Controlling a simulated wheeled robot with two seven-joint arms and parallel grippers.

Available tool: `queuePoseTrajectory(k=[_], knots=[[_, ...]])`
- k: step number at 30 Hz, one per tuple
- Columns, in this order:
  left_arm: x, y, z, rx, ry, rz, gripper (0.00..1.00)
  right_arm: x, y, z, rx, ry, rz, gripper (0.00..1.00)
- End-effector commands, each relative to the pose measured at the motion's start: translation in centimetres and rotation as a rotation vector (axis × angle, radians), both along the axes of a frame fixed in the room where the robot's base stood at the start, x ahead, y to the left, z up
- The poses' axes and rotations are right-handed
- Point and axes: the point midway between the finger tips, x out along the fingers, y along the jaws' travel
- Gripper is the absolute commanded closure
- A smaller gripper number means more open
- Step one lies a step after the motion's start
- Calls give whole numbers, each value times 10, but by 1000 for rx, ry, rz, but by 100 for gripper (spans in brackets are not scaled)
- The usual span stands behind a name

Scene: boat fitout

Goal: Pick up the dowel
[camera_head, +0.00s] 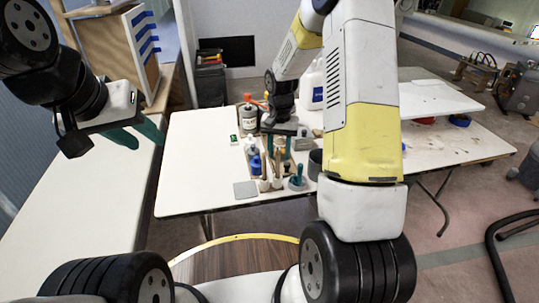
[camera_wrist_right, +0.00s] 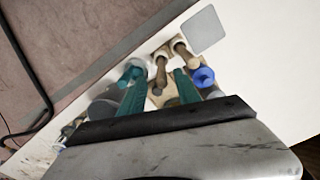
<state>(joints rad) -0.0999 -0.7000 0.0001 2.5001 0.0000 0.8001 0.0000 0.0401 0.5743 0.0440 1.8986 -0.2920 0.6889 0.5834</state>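Two thin wooden sticks that look like dowels stand upright in a group of tools on the white table. In the right wrist view one dowel (camera_wrist_right: 160,72) shows between the teal fingers of my right gripper (camera_wrist_right: 160,90), with gaps on both sides. The other stick (camera_wrist_right: 184,54) is just outside the fingers. In the head view the sticks (camera_head: 277,163) are small, below my right gripper (camera_head: 279,150), which points down and is open. My left gripper (camera_head: 136,133) is open and empty over the left bench, far from the sticks.
Around the sticks are a blue-capped item (camera_wrist_right: 203,77), a teal-handled tool (camera_head: 297,179), a grey square plate (camera_head: 245,189) and several bottles. A white jug (camera_head: 312,85) stands behind. The white table (camera_head: 190,170) is clear at its left.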

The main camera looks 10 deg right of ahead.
Motion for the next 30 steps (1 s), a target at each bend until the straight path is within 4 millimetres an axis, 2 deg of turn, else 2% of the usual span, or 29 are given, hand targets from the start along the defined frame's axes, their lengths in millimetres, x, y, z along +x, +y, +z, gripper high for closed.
queuePoseTrajectory(k=[6,9,17,18,24,30], knots=[[0,0,0,0,0,0,64,-2,4,-34,0,4,1,61],[0,0,0,0,0,0,64,-2,4,-44,0,3,0,61],[0,0,0,0,0,0,64,-1,4,-47,0,0,0,61],[0,0,0,0,0,0,64,-1,4,-47,0,0,0,63],[0,0,0,0,0,0,64,-1,4,-47,0,1,0,100],[0,0,0,0,0,0,64,-1,4,-47,0,0,0,100]])
